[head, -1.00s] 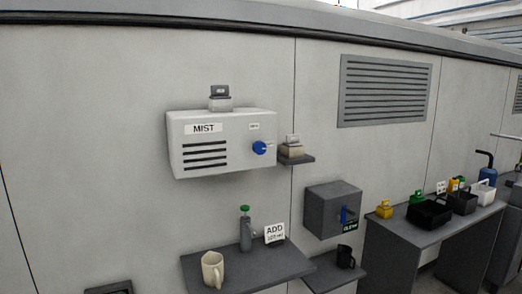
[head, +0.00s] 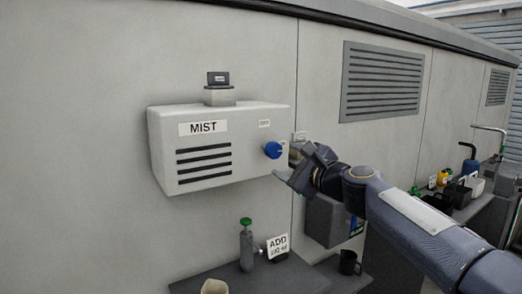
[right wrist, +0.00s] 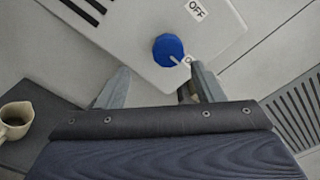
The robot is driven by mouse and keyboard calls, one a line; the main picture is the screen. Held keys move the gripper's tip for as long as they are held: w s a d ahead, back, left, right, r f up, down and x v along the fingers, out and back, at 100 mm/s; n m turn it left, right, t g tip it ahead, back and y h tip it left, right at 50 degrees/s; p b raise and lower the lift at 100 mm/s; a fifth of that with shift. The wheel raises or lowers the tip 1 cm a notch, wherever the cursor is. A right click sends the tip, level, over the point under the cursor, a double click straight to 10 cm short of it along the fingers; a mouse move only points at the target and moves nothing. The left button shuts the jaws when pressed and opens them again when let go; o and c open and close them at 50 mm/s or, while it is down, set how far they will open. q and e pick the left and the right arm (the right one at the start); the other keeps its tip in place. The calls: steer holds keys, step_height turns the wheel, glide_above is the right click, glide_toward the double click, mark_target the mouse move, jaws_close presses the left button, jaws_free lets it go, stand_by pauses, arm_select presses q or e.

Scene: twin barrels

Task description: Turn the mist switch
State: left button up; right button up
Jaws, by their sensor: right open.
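The mist switch is a round blue knob (head: 273,150) on the front of a white wall box (head: 205,186) labelled MIST. In the right wrist view the knob (right wrist: 168,49) has a pale pointer, and a label reading OFF (right wrist: 196,9) is near it. My right gripper (head: 286,164) is open beside the knob, at its right in the head view. In the right wrist view its two fingers (right wrist: 160,85) are apart, with the knob just beyond and between them, not gripped. Contact cannot be told. My left gripper is not in view.
A shelf below holds a green-topped bottle (head: 247,250), a sign (head: 278,246) and a cream mug (right wrist: 16,117). A dark box (head: 325,222) on the wall is partly behind my right arm. A bench with bins stands at the far right.

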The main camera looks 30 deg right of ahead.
mark_target(276, 151)
steer(key=shift+w+d+r+m, duration=0.2)
steer(key=shift+w, duration=0.25)
steer(key=shift+w+d+r+m, duration=0.15)
steer(key=shift+w+m, duration=0.05)
steer(key=shift+w, duration=0.2)
steer(key=w+p, duration=0.1)
steer(key=w, duration=0.5)
steer(key=shift+w+a, duration=0.2)
steer(key=c, duration=1)
steer(key=shift+o, duration=0.2)
